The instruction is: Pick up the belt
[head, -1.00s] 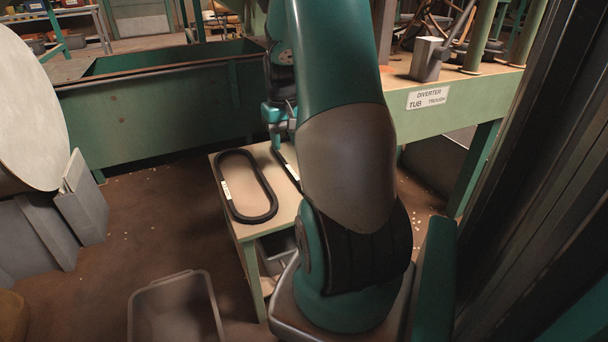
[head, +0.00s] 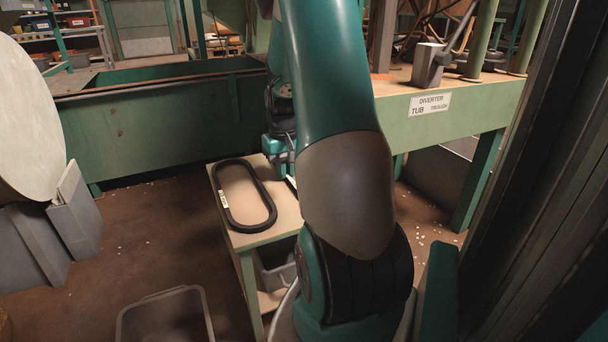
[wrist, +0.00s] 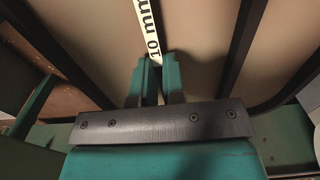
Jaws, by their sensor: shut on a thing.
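A black belt strand (wrist: 164,22) with a white "10 mm" label (wrist: 147,28) runs between the teal fingers of my gripper (wrist: 158,65) in the wrist view. The gripper is shut on this strand, low over the small table. In the head view, a black oval belt (head: 229,208) with a white label lies flat on the left of the table, apart from my gripper. A strip of another belt shows beside my arm, mostly hidden by it. The fingertips are hidden in the head view.
The small table (head: 252,238) has a shelf with a grey bin below. An open grey tub (head: 165,318) stands on the floor at front left. A green trough (head: 150,125) lies behind. More dark strands (wrist: 55,50) cross the wrist view.

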